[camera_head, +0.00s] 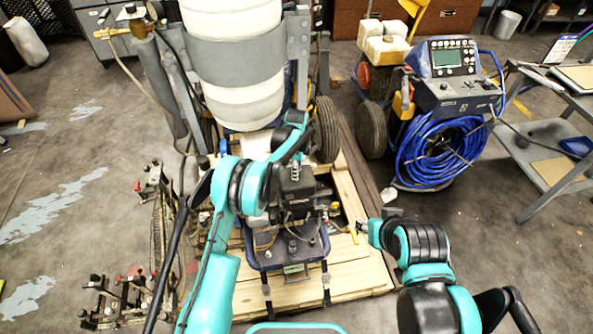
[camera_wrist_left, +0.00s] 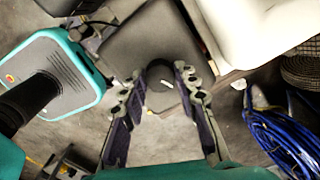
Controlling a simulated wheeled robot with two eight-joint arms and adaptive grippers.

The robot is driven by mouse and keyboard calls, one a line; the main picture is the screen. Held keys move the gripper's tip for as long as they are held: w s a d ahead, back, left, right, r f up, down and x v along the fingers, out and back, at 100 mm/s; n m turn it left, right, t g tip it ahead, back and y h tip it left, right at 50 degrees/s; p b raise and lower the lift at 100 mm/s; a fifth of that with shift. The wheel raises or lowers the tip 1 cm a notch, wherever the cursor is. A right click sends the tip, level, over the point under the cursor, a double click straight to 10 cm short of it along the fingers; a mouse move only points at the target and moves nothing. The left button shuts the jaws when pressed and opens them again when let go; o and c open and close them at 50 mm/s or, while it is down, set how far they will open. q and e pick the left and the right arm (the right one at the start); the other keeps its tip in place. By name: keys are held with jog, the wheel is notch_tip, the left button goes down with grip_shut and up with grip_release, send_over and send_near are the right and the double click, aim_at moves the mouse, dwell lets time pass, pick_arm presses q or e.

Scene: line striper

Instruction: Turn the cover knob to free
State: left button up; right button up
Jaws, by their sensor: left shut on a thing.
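The dark cover (camera_wrist_left: 150,40) fills the upper middle of the left wrist view. A round black knob (camera_wrist_left: 159,72) on it sits between the fingertips of my left gripper (camera_wrist_left: 158,80), which is shut on it. A small pale mark shows at the knob's lower edge. In the head view the cover (camera_head: 298,190) is a black box on the machine, and my left gripper (camera_head: 296,170) is at its top; the knob is too small to tell there. My right gripper (camera_head: 361,228) is small, right of the machine; its jaws cannot be made out.
The machine stands on a wooden pallet (camera_head: 330,290) with a large white tank (camera_head: 235,60) behind it. A blue hose coil (camera_head: 440,150) on a wheeled unit and a grey cart (camera_head: 555,150) stand at right. Metal frame parts (camera_head: 125,300) lie at left.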

pick_arm(q)
jog(key=shift+m, duration=2.1)
jog(key=o, duration=1.2)
jog(key=shift+c, duration=0.2)
notch_tip(320, 180, up, 12)
